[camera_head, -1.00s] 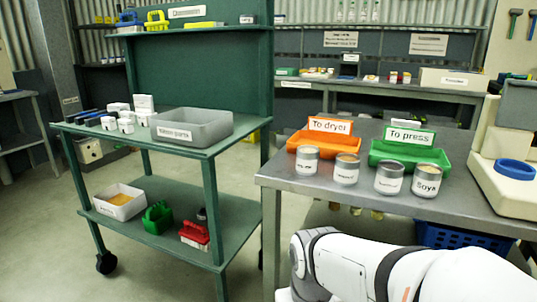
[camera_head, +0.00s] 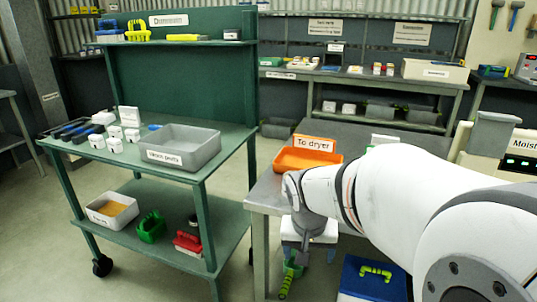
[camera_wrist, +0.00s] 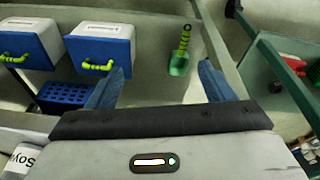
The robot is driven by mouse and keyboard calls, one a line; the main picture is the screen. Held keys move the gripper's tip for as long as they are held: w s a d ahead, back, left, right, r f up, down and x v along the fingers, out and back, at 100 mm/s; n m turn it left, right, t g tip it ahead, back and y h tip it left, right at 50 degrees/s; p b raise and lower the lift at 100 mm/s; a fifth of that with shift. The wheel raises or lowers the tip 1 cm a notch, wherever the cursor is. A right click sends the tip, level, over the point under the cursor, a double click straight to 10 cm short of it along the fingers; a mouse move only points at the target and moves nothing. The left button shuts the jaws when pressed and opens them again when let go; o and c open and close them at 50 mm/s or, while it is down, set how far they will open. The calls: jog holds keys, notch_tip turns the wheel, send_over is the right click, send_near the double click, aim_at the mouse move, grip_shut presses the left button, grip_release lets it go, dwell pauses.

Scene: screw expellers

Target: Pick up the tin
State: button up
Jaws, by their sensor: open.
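A tin labelled "Soy…" (camera_wrist: 22,160) shows in part at the lower left edge of the wrist view. In the head view my arm covers the part of the table where the tins stood, so no tin can be made out there. The tin lies to the left of and outside the fingers.
The orange "To dryer" tray (camera_head: 298,160) stands on the metal table, just behind my arm. A green trolley with a grey bin (camera_head: 195,150) is at left. Below are a green scoop (camera_wrist: 180,62) and blue boxes with green handles (camera_wrist: 104,52).

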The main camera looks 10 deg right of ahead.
jog(key=w+d+r+m+p, duration=0.1)
jog(key=w+d+r+p, duration=0.1)
jog(key=w+r+p, duration=0.1)
jog(key=w+d+r+m+h+p, duration=0.1)
jog(key=w+d+r+m+p, duration=0.1)
jog(key=r+p, duration=0.3)
jog(key=w+d+r+m+t+p, duration=0.1)
jog(key=w+d+r+p, duration=0.1)
jog(key=r, duration=0.6)
jog(key=shift+w+d+m+h+p, duration=0.35)
jog(key=shift+w+p, duration=0.55)
jog(key=shift+p, duration=0.35)
jog(key=shift+w+d+f, duration=0.1)
jog(key=shift+d+f, duration=0.05)
jog(key=x, duration=0.6)
jog(key=shift+s+f+b, duration=0.3)
jog(key=shift+f+b, duration=0.1)
jog(key=shift+w+d+f, duration=0.1)
jog(key=shift+w+f, duration=0.1)
jog(key=shift+f, duration=0.25)
jog(key=shift+c, duration=0.4)
jog(key=c, duration=1)
jog(key=shift+r, duration=0.1)
